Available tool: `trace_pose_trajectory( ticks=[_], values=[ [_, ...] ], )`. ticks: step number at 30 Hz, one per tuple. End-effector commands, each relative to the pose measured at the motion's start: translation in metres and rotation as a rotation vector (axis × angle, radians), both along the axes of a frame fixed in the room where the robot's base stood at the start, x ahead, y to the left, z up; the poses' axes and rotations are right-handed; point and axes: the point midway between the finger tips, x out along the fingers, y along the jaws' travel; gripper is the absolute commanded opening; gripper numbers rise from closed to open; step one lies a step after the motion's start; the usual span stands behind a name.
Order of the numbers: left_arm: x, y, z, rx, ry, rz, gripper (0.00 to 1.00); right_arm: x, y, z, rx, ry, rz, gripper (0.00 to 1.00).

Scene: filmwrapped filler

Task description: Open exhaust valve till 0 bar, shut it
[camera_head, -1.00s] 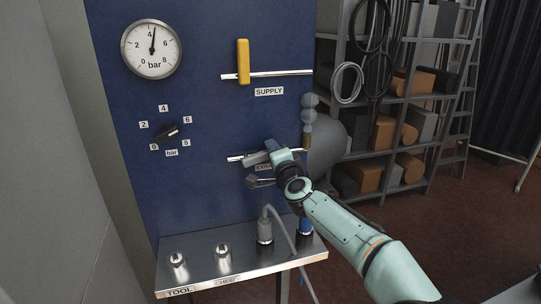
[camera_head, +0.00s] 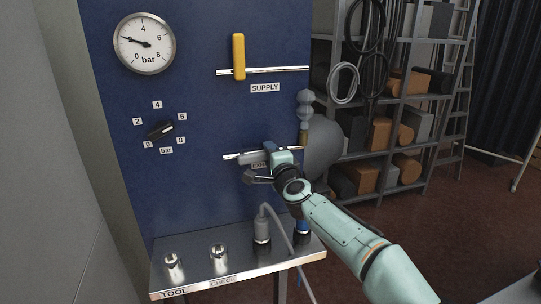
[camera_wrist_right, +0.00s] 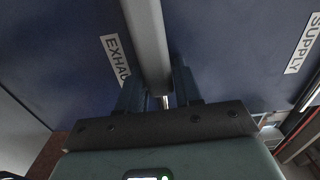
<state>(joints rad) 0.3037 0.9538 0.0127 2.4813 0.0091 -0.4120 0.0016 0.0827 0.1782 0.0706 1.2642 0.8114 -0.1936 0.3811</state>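The round pressure gauge (camera_head: 146,44) is at the panel's upper left, and its needle points at about 2 bar. The grey exhaust valve handle (camera_head: 251,159) lies nearly along its horizontal pipe (camera_head: 231,156) at the lower right of the panel. My right gripper (camera_head: 268,158) is at this handle. In the right wrist view the grey handle bar (camera_wrist_right: 148,40) runs between the two fingers of my right gripper (camera_wrist_right: 157,92), which look closed on its sides. The EXHAUST label (camera_wrist_right: 116,60) is partly hidden. My left gripper is out of view.
The yellow supply handle (camera_head: 239,57) stands upright across its pipe. A black selector knob (camera_head: 161,131) sits below the gauge. A metal shelf (camera_head: 229,265) with fittings and a grey hose (camera_head: 276,222) is below. A grey rounded silencer-like body (camera_head: 325,148) is right of the exhaust pipe.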

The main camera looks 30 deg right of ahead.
Motion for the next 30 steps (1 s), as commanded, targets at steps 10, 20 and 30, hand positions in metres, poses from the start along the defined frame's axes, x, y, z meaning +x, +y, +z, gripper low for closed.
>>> trace_pose_trajectory(
  ticks=[10,20,30],
  values=[
    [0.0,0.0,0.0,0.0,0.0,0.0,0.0,0.0,0.0,0.0,-0.001,0.0,0.0,0.53],
    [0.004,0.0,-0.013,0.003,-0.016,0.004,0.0,-0.041,0.01,0.0,-0.002,-0.001,0.0,0.53],
    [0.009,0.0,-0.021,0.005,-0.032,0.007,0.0,-0.11,0.027,0.0,-0.002,-0.001,0.001,0.53]
  ],
)
